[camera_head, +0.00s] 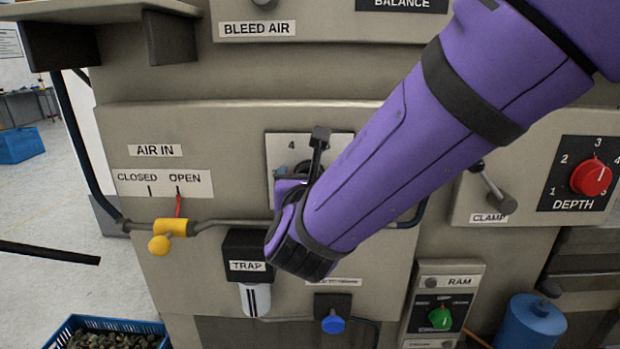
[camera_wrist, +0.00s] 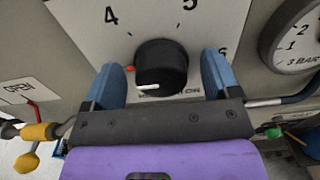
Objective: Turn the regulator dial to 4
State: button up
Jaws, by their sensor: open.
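The regulator dial (camera_wrist: 163,62) is a black round knob on a white plate printed with 4, 5 and 6. A white line on the knob points to its lower left, and a red mark sits on the plate at the knob's left. My gripper (camera_wrist: 160,72) is open in the wrist view, with one blue finger on each side of the knob. Whether the fingers touch it I cannot tell.
A yellow air-in valve (camera_head: 172,228) and its pipe lie left of the dial. A trap (camera_head: 247,268) and a blue knob (camera_head: 333,323) are below. The red depth dial (camera_head: 590,177) and clamp lever (camera_head: 493,190) are at right. A pressure gauge (camera_wrist: 298,45) is right of the plate.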

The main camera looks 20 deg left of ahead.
jog(key=c, duration=0.9)
jog(key=m, duration=0.6)
jog(key=shift+w+d, duration=0.1)
jog(key=shift+d, duration=0.05)
jog(key=m, duration=0.5)
jog(key=shift+d+f+m, duration=0.1)
jog(key=shift+f+m, duration=0.05)
jog(key=shift+m, duration=0.25)
